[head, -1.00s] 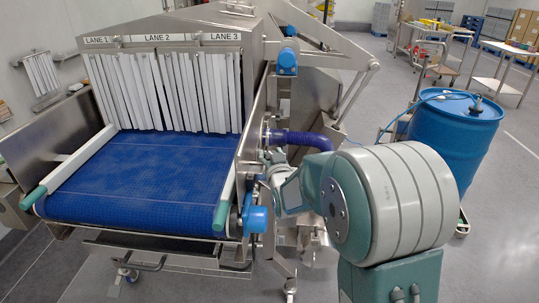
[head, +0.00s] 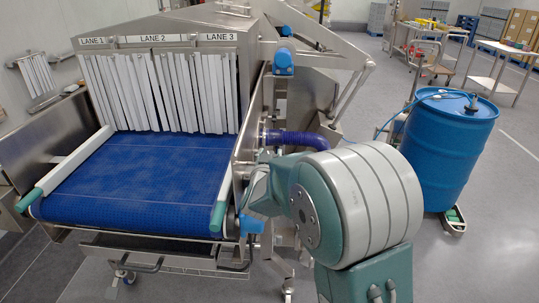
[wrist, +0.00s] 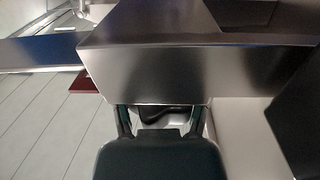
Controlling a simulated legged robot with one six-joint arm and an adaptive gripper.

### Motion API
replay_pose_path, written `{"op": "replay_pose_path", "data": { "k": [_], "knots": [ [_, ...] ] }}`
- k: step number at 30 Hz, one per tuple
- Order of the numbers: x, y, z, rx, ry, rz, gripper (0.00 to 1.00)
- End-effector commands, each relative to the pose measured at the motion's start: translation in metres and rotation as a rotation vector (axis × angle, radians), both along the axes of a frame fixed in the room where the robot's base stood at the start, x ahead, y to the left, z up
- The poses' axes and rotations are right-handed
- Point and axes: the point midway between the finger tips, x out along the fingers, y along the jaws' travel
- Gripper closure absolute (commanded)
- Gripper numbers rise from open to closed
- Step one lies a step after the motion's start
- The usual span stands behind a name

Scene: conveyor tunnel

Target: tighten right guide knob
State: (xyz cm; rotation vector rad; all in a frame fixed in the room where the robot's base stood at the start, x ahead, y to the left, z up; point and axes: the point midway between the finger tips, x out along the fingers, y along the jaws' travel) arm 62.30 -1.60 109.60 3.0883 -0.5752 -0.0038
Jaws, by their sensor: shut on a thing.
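My gripper (wrist: 160,118) shows at the bottom of the wrist view, with its two fingers either side of a small dark knob (wrist: 165,114). The fingers are shut on it, and it sits just under the edge of a bare metal plate (wrist: 150,65). The knob is partly hidden by the gripper's dark body. In the head view my arm reaches to the conveyor's right side, beside the right guide rail (head: 226,192). My gripper and the knob are hidden there behind the arm and frame.
The blue belt (head: 135,180) lies left of the arm, below white strip curtains (head: 160,92). A blue motor cover (head: 251,224) sits close below my wrist. A purple hose (head: 300,139) runs just behind the arm.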

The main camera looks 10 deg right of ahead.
Motion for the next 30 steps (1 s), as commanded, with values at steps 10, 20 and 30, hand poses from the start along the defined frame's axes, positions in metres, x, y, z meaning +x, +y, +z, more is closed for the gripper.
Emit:
{"op": "replay_pose_path", "data": {
  "k": [10,20,30],
  "knots": [
    [0.001,0.001,0.002,-0.001,-0.004,0.003,0.24],
    [0.0,0.001,0.002,0.0,-0.003,0.002,0.24],
    [0.001,0.002,0.054,0.001,-0.009,0.002,0.24]
  ]
}}
